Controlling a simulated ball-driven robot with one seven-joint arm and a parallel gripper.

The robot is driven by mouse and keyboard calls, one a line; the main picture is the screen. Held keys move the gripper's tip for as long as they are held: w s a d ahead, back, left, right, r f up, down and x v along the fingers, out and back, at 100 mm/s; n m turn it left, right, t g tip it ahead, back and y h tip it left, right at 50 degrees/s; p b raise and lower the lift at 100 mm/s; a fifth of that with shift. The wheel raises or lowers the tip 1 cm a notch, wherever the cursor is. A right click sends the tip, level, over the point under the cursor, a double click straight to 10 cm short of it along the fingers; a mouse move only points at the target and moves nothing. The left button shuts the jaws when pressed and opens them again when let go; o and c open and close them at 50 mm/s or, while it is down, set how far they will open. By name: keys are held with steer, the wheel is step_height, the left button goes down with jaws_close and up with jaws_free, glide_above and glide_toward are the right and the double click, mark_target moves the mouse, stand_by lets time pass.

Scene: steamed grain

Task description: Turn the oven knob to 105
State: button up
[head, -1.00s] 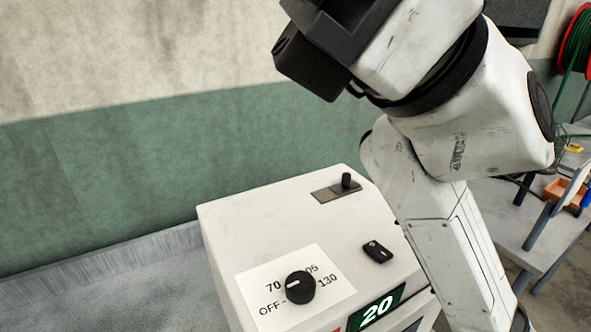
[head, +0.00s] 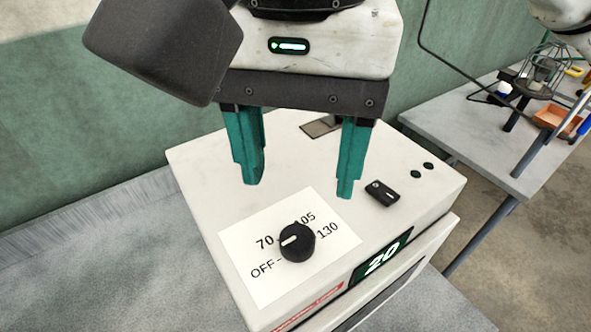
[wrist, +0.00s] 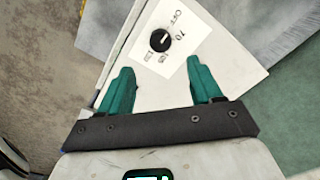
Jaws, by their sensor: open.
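The black oven knob (head: 297,242) sits on a white label card (head: 250,285) on top of the white oven (head: 195,165). The 105 print is partly covered by the knob in the head view. The knob also shows in the wrist view (wrist: 160,40), beyond the fingertips. My gripper (head: 299,190) is open and empty, its two teal fingers pointing down above the oven top, behind the knob and apart from it.
A green display (head: 382,257) on the oven front reads 20. A small black switch (head: 382,194) is right of the fingers. A grey side table (head: 450,120) with tools and an orange tray (head: 552,118) stands at right. The grey counter (head: 130,270) at left is clear.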

mark_target(297, 237)
step_height(297, 237, down, 10)
steer(key=shift+r+p, duration=0.2)
steer(key=shift+p, duration=0.4)
steer(key=shift+c, duration=0.3)
steer(key=c, duration=1)
